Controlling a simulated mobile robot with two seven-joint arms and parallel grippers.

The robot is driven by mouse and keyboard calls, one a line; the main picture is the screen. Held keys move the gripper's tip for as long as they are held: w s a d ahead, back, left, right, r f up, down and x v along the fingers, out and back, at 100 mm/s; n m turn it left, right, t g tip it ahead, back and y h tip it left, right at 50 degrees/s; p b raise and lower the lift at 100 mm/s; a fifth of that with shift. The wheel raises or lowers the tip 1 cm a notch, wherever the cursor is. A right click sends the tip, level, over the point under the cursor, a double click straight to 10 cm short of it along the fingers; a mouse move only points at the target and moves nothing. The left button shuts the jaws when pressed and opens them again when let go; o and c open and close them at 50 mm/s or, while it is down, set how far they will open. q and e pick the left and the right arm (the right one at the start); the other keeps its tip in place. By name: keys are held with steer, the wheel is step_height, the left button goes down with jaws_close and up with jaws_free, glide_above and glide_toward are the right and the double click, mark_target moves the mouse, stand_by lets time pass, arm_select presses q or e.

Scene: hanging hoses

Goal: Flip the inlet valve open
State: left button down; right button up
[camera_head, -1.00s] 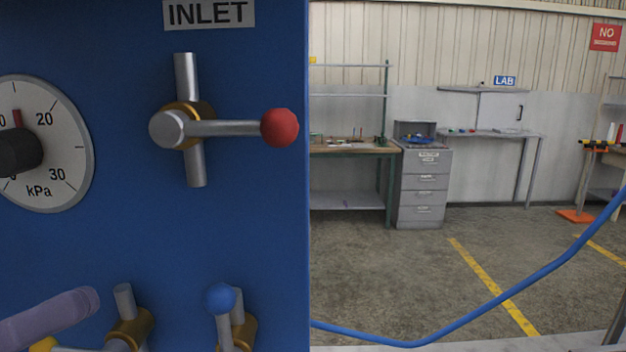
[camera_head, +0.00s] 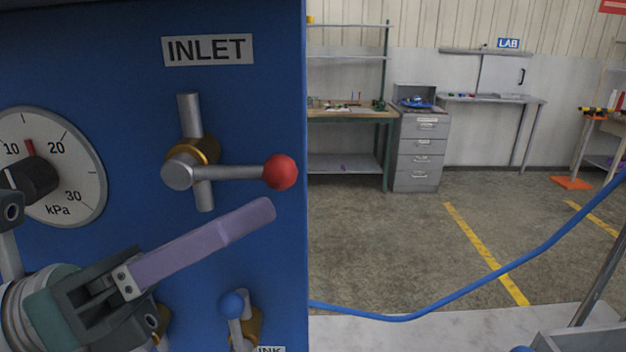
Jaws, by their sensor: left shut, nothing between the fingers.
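The inlet valve (camera_head: 196,165) sits on the blue panel under the INLET label (camera_head: 208,49). Its grey lever points to the right, crosswise to the upright pipe, and ends in a red knob (camera_head: 280,172). My left gripper (camera_head: 262,210) comes in from the lower left with its purple fingers shut and empty. The fingertips are a little below and left of the red knob, apart from it in the picture. My right gripper is not in view.
A kPa gauge (camera_head: 75,180) is left of the valve. A lower valve with a blue knob (camera_head: 232,304) is below my fingers; another fitting is partly hidden behind my gripper. A blue hose (camera_head: 470,294) hangs at the right.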

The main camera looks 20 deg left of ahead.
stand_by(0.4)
arm_select(q)
steer(key=shift+w+d+r+n+t+b, duration=0.1)
steer(key=shift+n+t+b, duration=0.2)
steer(key=shift+b, duration=0.5)
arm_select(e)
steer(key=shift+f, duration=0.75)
